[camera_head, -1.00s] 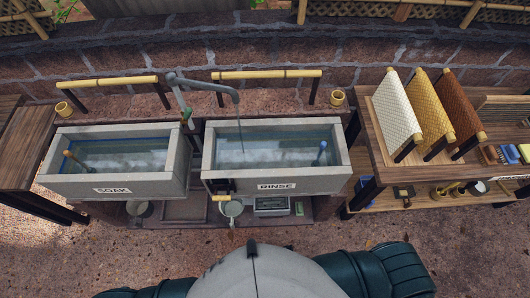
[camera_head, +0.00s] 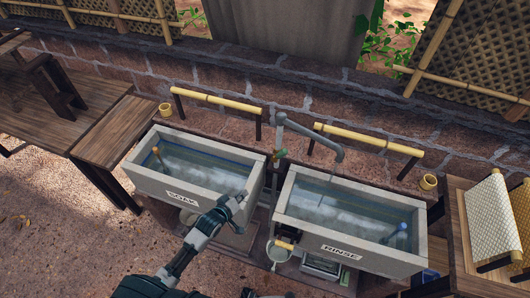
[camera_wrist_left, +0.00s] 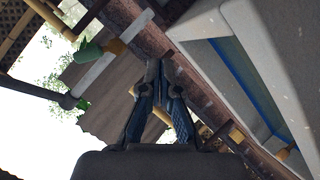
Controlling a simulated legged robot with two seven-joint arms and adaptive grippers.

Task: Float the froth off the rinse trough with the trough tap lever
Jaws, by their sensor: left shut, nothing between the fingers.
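The grey rinse trough (camera_head: 350,254), labelled RINSE, holds water with pale froth on its surface. The grey tap (camera_head: 281,135) stands behind the gap between the two troughs, its spout reaching over the rinse trough with a thin stream below it. A small green lever (camera_head: 279,152) is on the tap post. My left gripper (camera_head: 241,196) is shut and empty at the front right of the soak trough, in front of the tap and apart from the lever. In the left wrist view its closed fingers (camera_wrist_left: 158,72) show, with a green part (camera_wrist_left: 88,51) on a grey pipe to their left.
The soak trough (camera_head: 180,194) stands left of the rinse trough. Yellow bamboo rails (camera_head: 219,97) run behind both. A pail (camera_head: 279,250) sits low between the troughs. A wooden table (camera_head: 113,131) is at left, and a rack with cloth-covered frames (camera_head: 488,222) at right.

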